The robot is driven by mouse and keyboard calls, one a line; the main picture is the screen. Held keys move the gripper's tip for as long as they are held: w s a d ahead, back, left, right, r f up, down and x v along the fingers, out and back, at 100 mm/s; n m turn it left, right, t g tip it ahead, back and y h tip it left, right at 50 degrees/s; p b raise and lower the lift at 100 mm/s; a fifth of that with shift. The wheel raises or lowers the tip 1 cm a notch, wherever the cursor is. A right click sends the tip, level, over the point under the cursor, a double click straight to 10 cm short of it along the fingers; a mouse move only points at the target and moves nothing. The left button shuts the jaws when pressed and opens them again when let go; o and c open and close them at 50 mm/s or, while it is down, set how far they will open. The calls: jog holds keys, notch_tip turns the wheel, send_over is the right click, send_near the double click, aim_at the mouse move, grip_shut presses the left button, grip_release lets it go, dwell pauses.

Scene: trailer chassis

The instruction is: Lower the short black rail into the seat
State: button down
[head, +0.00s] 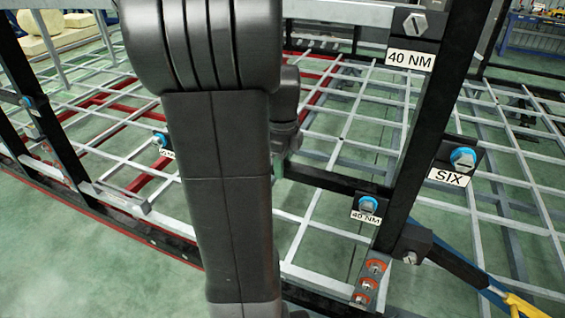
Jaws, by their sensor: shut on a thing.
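My dark arm fills the middle of the head view and hides what lies behind it. A short black rail (325,180) runs from behind my arm to the black upright post at the right. I cannot tell whether it touches the post or whether my gripper holds it. A bracket with a blue-ringed bolt and a "40 NM" label (366,216) is at its right end. I cannot make out the seat; the left end of the rail is hidden.
A blue strap with a yellow end (515,303) runs lower right. Grey grid bars (330,205) lie over the green floor.

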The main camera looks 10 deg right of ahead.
jog(key=c, duration=0.9)
grip_release()
jog(key=shift+c, duration=0.2)
notch_tip(320, 180, up, 8)
jog(key=shift+f, duration=0.25)
notch_tip(320, 180, down, 8)
jog(key=shift+r, duration=0.25)
jog(key=shift+r+p, duration=0.4)
jog(key=shift+r, duration=0.2)
